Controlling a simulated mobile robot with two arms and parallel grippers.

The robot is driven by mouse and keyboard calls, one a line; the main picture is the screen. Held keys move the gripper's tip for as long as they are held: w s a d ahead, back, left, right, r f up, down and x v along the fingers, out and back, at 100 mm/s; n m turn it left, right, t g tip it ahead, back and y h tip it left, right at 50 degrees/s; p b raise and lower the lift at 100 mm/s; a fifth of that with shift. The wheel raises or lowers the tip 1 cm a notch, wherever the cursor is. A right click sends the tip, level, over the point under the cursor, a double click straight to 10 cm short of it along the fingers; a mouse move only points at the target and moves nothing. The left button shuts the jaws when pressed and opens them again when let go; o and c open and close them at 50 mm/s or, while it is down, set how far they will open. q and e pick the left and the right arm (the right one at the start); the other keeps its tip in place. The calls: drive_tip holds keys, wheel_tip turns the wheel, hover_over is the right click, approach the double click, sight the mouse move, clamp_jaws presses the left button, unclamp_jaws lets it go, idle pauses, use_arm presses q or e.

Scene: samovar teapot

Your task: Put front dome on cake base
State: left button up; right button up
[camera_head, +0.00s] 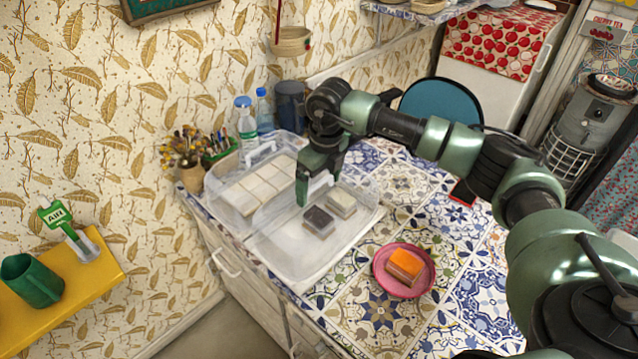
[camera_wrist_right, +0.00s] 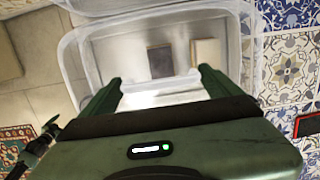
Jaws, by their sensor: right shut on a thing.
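The front dome (camera_head: 298,262) is a clear plastic cover over two cake pieces, one dark (camera_head: 319,221) and one pale (camera_head: 342,202). My right gripper (camera_head: 302,190) points down at the top of the dome and is shut on its pale handle (camera_wrist_right: 162,96). In the right wrist view the dome's clear walls spread around and beyond the fingers. The whitish cake base (camera_head: 367,222) shows under and beside the dome on the right. I cannot tell whether the dome's rim touches the base. My left gripper is not in view.
A second clear dome (camera_head: 228,168) over pale pieces stands behind, near the wall. Bottles (camera_head: 246,124) and a brush pot (camera_head: 192,172) are at the back. A pink plate (camera_head: 381,280) with an orange-topped cake sits at the front right on the patterned tabletop.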

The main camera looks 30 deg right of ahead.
drive_tip(key=shift+f+b, duration=0.3)
idle(0.5)
drive_tip(key=o, duration=1.8)
drive_tip(key=shift+c, duration=0.2)
drive_tip(key=shift+r, duration=0.1)
